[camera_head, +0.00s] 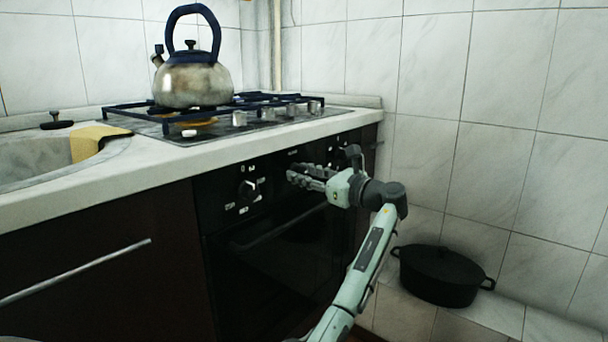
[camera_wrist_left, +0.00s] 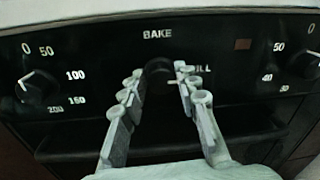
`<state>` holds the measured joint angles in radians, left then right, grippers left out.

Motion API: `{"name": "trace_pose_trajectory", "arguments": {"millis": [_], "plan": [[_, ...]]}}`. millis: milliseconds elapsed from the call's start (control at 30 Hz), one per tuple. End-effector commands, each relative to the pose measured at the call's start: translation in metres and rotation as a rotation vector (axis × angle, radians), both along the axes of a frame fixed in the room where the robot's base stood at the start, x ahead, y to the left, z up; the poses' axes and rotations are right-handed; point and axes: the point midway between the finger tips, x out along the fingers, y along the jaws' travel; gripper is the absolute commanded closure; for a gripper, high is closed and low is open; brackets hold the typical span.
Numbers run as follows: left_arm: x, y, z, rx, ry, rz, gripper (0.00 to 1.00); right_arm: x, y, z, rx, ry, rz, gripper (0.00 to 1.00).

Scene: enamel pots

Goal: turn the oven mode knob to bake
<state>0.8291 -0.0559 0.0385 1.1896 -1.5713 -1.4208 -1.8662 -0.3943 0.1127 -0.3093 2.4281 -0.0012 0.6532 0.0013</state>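The oven mode knob (camera_wrist_left: 159,68) is dark and sits at the middle of the black oven panel, under the white BAKE label (camera_wrist_left: 157,34). A label ending in "ILL" (camera_wrist_left: 202,69) is at its right, partly hidden by a finger; a short pale mark (camera_wrist_left: 172,82) lies beside the knob, towards that label. My left gripper (camera_wrist_left: 158,76) is open, one finger on each side of the knob; I cannot tell whether they touch it. In the head view the left gripper (camera_head: 292,174) is at the panel and hides the knob. My right gripper is not in view.
A numbered knob (camera_wrist_left: 40,82) is left of the mode knob; another (camera_wrist_left: 314,60) is at the right edge. The oven handle (camera_wrist_left: 70,140) runs below. Above are the countertop (camera_head: 160,160), gas hob and kettle (camera_head: 193,82). A black pot (camera_head: 440,276) stands at the right wall.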

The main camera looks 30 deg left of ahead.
Motion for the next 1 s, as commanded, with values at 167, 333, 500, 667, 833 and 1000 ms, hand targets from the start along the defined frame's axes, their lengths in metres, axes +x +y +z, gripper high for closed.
{"name": "trace_pose_trajectory", "arguments": {"millis": [167, 333, 500, 667, 833, 1000], "plan": [[0.001, 0.000, 0.000, 0.001, 0.000, -0.004, 0.97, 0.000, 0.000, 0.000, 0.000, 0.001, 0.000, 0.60], [0.001, -0.001, 0.000, 0.000, -0.007, -0.004, 0.98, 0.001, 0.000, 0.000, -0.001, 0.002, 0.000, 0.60], [0.001, -0.001, 0.001, -0.003, -0.050, -0.004, 0.98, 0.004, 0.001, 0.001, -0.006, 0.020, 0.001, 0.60], [0.001, -0.001, 0.002, -0.009, -0.139, -0.006, 0.98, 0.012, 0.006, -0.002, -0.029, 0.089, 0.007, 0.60], [0.001, 0.000, 0.001, -0.021, -0.279, -0.006, 0.98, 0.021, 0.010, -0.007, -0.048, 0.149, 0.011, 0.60], [0.001, -0.001, -0.001, -0.033, -0.440, -0.007, 0.98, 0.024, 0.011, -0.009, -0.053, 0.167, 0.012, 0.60]]}}
